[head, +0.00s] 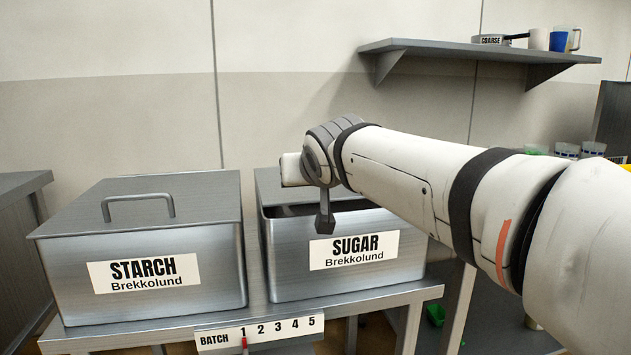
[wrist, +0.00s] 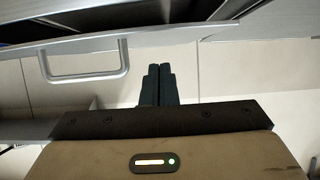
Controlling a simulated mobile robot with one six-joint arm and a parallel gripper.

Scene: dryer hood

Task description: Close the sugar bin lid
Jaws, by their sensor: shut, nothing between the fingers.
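The grey metal sugar bin (head: 340,275), with its SUGAR label, stands right of centre on the bench. A dark gap shows under the front edge of its lid (head: 276,186), so the lid is partly open. My arm covers much of the lid, and its handle is hidden in the head view. My gripper (head: 325,226) is shut and empty, pointing down by the bin's front rim; contact cannot be told. In the wrist view the shut fingers (wrist: 157,70) are below a tilted metal edge, with a bar handle (wrist: 84,77) to their left.
The closed starch bin (head: 150,290) stands close on the left. A batch strip (head: 258,332) with a red marker is on the bench front (head: 420,291). A wall shelf (head: 450,50) holds cups at the upper right. Several small containers stand behind my arm.

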